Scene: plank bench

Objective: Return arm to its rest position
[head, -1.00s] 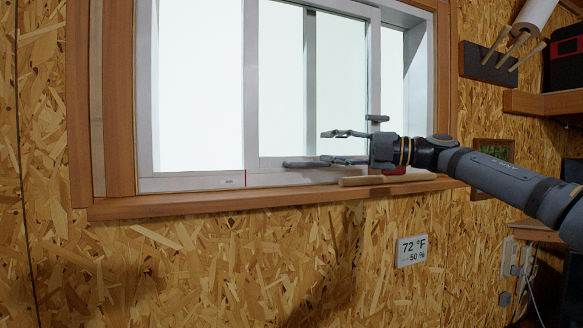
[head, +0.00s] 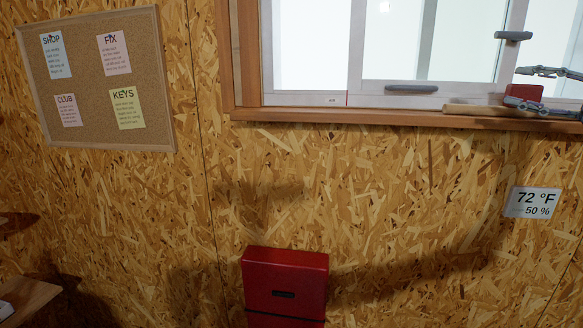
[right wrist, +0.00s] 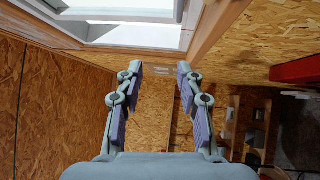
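My right gripper (head: 512,88) is at the right edge of the head view, in front of the window's sill, with its arm cut off by the frame. Its two fingers are spread apart, one above the other. In the right wrist view, my right gripper (right wrist: 160,70) is open with nothing between its fingertips. The window (head: 400,45) shows at the upper right, with a grey bar (head: 411,88) low on its frame and another grey piece (head: 513,35) higher up. My left gripper is not in view.
On the wooden sill (head: 400,119) are a red block (head: 524,92) and a wooden stick (head: 480,110), close to the gripper. A red box (head: 285,285) is below. A thermometer display (head: 532,203) and a cork board (head: 100,80) hang on the wall.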

